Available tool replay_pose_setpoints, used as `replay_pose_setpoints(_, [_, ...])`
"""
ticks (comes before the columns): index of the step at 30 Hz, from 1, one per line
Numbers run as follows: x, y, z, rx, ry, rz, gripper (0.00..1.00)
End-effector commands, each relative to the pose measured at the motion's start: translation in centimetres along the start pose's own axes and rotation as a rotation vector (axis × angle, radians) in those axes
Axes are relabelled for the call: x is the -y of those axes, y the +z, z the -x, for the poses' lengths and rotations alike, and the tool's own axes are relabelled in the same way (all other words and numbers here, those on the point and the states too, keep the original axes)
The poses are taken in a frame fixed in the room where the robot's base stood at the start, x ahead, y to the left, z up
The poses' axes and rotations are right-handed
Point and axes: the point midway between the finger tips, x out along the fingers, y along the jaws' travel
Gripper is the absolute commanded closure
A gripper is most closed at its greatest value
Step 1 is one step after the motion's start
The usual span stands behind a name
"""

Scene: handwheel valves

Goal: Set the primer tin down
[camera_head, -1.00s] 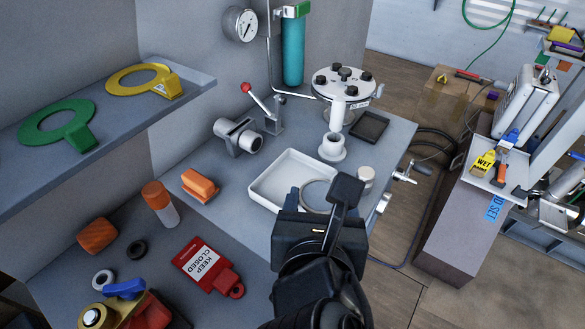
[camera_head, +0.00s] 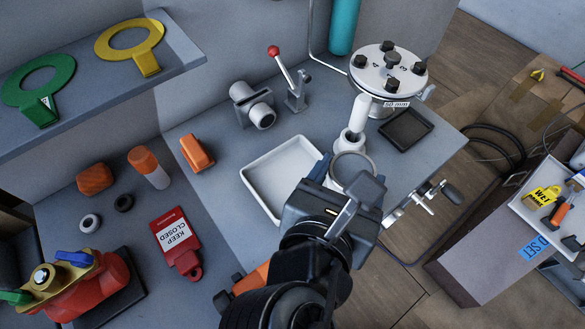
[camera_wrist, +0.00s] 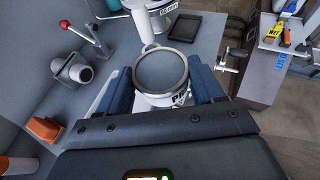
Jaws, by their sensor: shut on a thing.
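The primer tin (camera_wrist: 160,72) is a round tin with a grey top, a light rim and a partly visible white label. It sits between the two blue fingers of my gripper (camera_wrist: 163,88), which is shut on it. In the head view the tin (camera_head: 353,168) shows beyond my gripper (camera_head: 345,178), near the right end of a white tray (camera_head: 258,204). The tin looks upright. Its underside is hidden, so I cannot tell whether it touches the bench.
A white pipe stub (camera_head: 352,142) and a black tray (camera_head: 405,131) stand beyond the tin. A bolted flange (camera_head: 388,70) rises behind them. A red-knobbed lever (camera_head: 289,80) stands at the back. An orange block (camera_head: 197,153) lies left of the tray. A valve handle (camera_head: 425,203) juts out at right.

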Motion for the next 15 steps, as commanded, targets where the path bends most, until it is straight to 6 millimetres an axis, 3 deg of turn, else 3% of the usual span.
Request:
replay_pose_setpoints(9, [-6.5,-3.1,-2.6,-0.001,0.002,0.002,0.69])
replay_pose_setpoints(15, [-9.6,-4.6,-3.9,0.000,0.001,0.001,0.69])
